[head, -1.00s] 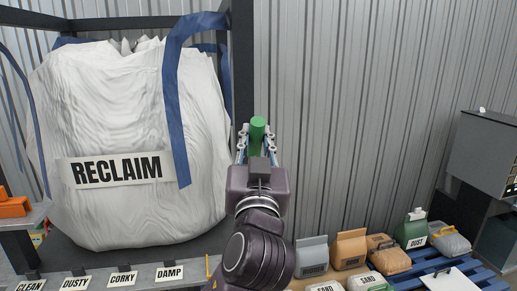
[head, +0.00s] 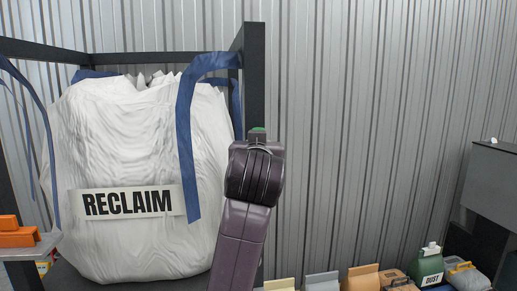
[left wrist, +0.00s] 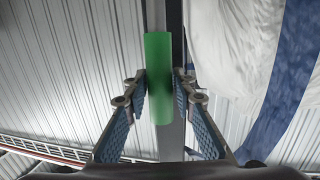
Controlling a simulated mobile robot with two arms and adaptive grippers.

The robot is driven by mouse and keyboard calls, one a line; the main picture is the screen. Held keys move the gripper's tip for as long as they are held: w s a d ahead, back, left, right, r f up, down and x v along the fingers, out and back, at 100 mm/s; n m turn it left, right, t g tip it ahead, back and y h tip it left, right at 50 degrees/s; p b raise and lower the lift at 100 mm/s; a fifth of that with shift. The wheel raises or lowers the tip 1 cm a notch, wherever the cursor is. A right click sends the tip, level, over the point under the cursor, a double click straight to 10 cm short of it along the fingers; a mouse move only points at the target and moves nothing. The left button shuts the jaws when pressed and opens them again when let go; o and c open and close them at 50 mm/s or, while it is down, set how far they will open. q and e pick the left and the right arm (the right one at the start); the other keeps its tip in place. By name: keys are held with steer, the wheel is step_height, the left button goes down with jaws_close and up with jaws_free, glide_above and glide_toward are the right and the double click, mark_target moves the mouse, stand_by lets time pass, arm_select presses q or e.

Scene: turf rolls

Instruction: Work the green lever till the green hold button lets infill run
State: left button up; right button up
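The green lever's grip is a plain green cylinder. In the left wrist view the green lever (left wrist: 158,80) stands between the two fingers of my left gripper (left wrist: 158,88), whose blue pads press close on both its sides. In the head view only the top of the green lever (head: 258,131) shows above my left wrist, which hides the fingers, in front of the dark frame post. What the lever is mounted on is hidden. The green hold button is not seen. My right gripper is in neither view.
A big white bag marked RECLAIM (head: 95,150) hangs in a dark frame (head: 253,60) left of my arm. Orange blocks (head: 18,236) lie on a ledge at far left. A grey cabinet (head: 492,185) is at far right.

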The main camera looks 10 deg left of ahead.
arm_select(q)
steer(key=shift+o, duration=1.4)
steer(key=shift+r, duration=0.1)
step_height(320, 180, up, 10)
steer(key=shift+f, duration=0.15)
steer(key=shift+c, duration=0.4)
